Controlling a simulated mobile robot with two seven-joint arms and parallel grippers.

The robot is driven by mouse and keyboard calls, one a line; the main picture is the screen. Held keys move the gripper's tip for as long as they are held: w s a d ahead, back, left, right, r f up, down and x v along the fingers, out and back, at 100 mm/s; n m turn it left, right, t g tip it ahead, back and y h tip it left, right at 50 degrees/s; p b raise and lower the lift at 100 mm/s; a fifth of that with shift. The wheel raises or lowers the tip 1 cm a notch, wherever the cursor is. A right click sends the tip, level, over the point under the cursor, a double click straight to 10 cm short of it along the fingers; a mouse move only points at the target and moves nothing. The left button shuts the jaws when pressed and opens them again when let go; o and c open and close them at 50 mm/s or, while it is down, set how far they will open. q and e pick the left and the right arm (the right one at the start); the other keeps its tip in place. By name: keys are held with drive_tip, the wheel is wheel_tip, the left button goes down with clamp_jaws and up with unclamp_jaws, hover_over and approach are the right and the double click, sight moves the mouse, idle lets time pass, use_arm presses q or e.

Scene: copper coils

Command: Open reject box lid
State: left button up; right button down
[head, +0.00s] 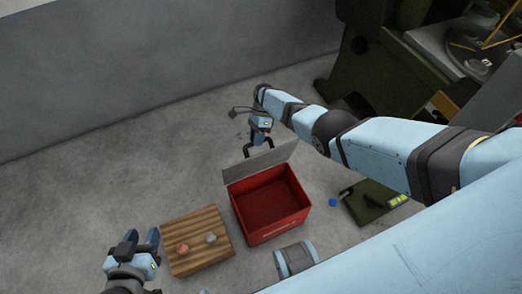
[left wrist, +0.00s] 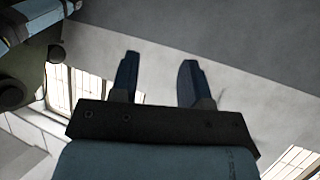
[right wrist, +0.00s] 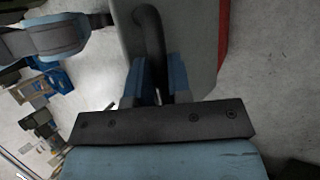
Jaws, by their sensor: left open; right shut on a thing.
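The red reject box (head: 272,206) stands on the floor in the middle of the head view, with its inside showing. Its grey lid (head: 260,163) is raised at the far side and tilted up, with a dark handle (head: 259,147) on it. My right gripper (head: 257,141) is shut on the handle. In the right wrist view the curved dark handle (right wrist: 148,35) passes between the fingers, against the grey lid panel (right wrist: 195,50). My left gripper (head: 143,240) is open and empty at the lower left, away from the box; its spread fingers show in the left wrist view (left wrist: 158,85).
A wooden board (head: 197,250) with two small lumps, one copper-coloured (head: 183,248) and one grey (head: 211,238), lies left of the box. A green tray (head: 372,203) lies to the right. A grey wall (head: 150,80) is behind; floor at the left is clear.

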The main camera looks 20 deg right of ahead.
drive_tip(key=shift+w+f+b, duration=0.55)
drive_tip(key=shift+f+b, duration=0.05)
drive_tip(key=c, duration=1.5)
unclamp_jaws()
drive_tip(key=o, duration=0.4)
drive_tip(key=shift+w+f, duration=0.1)
drive_tip(key=shift+w, duration=0.05)
drive_tip(key=shift+o, duration=0.2)
drive_tip(key=shift+w+r, duration=0.1)
drive_tip(key=shift+r, duration=0.15)
drive_tip(key=p+v, duration=0.1)
drive_tip(key=v, duration=1.2)
drive_tip(key=shift+w+d+r+p, duration=0.15)
drive_tip(key=shift+w+r+p, duration=0.05)
drive_tip(key=shift+w+p, duration=0.1)
